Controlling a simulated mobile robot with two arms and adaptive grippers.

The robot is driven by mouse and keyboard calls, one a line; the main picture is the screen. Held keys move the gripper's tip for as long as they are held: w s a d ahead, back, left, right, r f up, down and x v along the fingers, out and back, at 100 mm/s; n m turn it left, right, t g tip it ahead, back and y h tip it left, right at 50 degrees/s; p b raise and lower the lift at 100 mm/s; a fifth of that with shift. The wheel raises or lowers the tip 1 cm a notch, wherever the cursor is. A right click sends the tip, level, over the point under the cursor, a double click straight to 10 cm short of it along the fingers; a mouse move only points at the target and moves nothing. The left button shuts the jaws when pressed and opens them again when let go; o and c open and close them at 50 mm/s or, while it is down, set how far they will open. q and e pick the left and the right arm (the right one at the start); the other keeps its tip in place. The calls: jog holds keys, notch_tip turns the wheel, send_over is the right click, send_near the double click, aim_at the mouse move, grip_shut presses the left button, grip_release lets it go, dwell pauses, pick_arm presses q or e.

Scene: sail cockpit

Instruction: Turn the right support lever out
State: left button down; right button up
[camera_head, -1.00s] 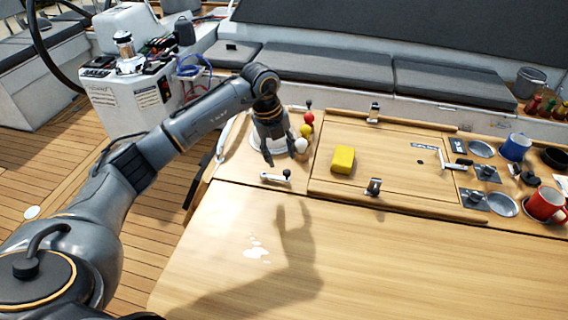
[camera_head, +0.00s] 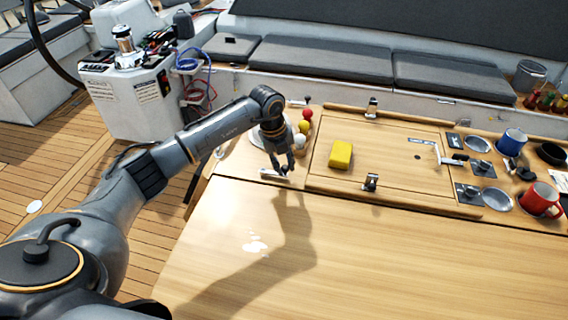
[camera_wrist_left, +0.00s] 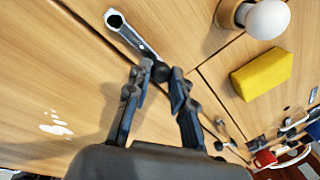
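A metal support lever (camera_head: 268,172) with a black knob lies at the near left edge of the wooden top, left of the hatch panel. In the left wrist view the lever (camera_wrist_left: 130,36) runs from a socket-like end at the upper left to its black knob (camera_wrist_left: 160,72). My left gripper (camera_head: 282,170) points down at the knob end. In the wrist view its fingers (camera_wrist_left: 159,82) are apart, with the knob between or just beyond the tips; contact cannot be told. Another black-knobbed lever (camera_head: 308,102) stands farther back. My right gripper is not in view.
A yellow sponge (camera_head: 341,154) lies on the hatch panel (camera_head: 390,165), which has latches at its edges. Red, yellow and white balls stand close behind my gripper. Cups, including a red mug (camera_head: 540,200), stand at right. The front table (camera_head: 340,260) is clear.

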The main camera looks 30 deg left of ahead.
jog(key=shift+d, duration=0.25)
